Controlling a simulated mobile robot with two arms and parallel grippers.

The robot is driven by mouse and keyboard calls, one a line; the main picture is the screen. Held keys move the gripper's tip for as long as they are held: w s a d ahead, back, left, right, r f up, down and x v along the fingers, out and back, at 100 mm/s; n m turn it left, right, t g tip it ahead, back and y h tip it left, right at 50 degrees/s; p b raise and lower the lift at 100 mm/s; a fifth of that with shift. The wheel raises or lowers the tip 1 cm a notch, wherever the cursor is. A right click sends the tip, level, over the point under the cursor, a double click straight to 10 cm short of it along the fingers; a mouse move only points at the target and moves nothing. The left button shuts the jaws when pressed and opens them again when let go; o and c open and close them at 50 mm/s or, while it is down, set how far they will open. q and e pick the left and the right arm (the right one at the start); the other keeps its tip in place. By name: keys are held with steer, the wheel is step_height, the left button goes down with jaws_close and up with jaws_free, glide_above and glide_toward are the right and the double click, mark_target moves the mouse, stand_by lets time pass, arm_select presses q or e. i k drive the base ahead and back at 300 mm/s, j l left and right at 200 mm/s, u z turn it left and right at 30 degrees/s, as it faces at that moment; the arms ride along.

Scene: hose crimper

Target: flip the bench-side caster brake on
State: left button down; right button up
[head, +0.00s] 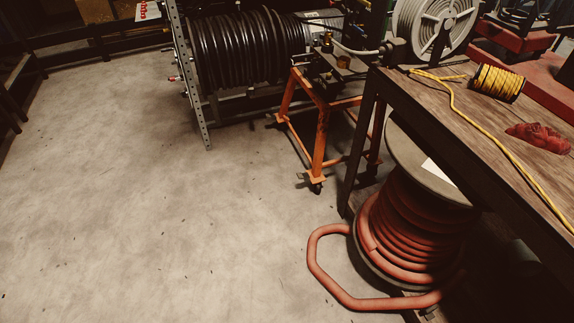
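An orange wheeled stand (319,140) carries a dark machine with hoses and fittings, just left of the workbench. A small dark caster (316,187) shows under the foot of its near leg. Its brake lever is too small and dark to make out, so I cannot tell whether it is on or off. The stand's far side beside the bench is partly hidden by the bench leg and dark shadow. Neither of my grippers is in view.
The wooden workbench (470,125) fills the right side, with yellow rope and a red cloth (540,137) on it. A red hose reel (410,235) stands below, its loose hose loop on the floor. A black hose reel (245,50) stands behind. Floor at left is clear.

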mark_target(300, 176)
steer(key=i+j+z, duration=0.15)
steer(key=i+j, duration=0.2)
steer(key=i+j+z, duration=0.2)
steer(key=i+j, duration=0.15)
steer(key=i+j+z, duration=0.15)
steer(key=i+j, duration=0.15)
steer(key=j, duration=0.2)
steer(key=i+j+z, duration=0.15)
steer(key=j, duration=0.35)
steer(key=i+z, duration=0.2)
steer(key=i, duration=0.7)
